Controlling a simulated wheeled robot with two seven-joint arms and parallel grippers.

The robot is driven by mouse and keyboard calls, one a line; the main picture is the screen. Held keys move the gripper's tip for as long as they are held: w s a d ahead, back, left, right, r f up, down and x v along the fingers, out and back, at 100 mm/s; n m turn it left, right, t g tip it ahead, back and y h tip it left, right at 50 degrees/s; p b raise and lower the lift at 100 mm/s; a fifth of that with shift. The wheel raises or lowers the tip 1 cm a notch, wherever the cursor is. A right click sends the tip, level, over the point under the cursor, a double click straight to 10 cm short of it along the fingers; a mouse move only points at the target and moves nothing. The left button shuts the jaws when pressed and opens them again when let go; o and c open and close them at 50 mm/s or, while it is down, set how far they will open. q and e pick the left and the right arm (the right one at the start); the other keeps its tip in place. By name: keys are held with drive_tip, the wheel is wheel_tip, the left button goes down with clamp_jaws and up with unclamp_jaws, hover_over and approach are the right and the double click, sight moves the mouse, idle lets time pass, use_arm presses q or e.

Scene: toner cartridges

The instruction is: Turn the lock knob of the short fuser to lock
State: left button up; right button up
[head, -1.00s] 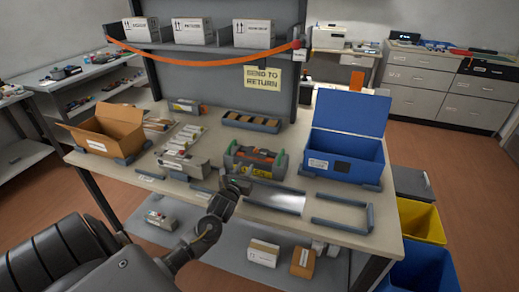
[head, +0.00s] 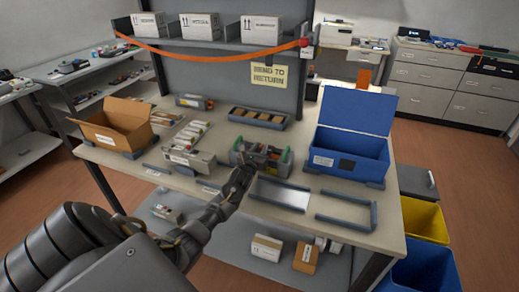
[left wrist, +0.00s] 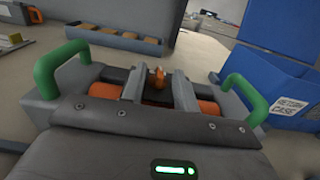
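The short fuser (head: 278,160) is a grey unit with green end handles on the near middle of the bench. In the left wrist view the fuser (left wrist: 65,85) shows its two green handles and orange rollers. An upright orange lock knob (left wrist: 158,73) stands at its middle. My left gripper (head: 246,170) reaches the fuser's near side. In the left wrist view its two grey fingers (left wrist: 158,90) are apart, one on each side of the knob, with a gap visible between them. Whether they touch the knob cannot be told. My right gripper is not in view.
An open blue case (head: 345,152) stands right of the fuser. Another grey unit (head: 190,161) lies to the left, beside an open cardboard box (head: 115,128). A long tray (head: 258,118) lies behind. Empty grey frames (head: 345,210) lie at the bench's front right.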

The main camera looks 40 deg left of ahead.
use_arm(q)
clamp_jaws()
drive_tip(key=shift+a+m+t+h+b, duration=0.15)
drive_tip(key=shift+m+t+h+b, duration=0.25)
drive_tip(key=shift+m+h, duration=0.45)
unclamp_jaws()
drive_tip(key=shift+s, duration=0.1)
drive_tip(key=b+v, duration=0.1)
drive_tip(key=v, duration=0.8)
drive_tip(key=shift+s, duration=0.25)
drive_tip(key=shift+s+r, duration=0.1)
drive_tip(key=shift+s, duration=0.55)
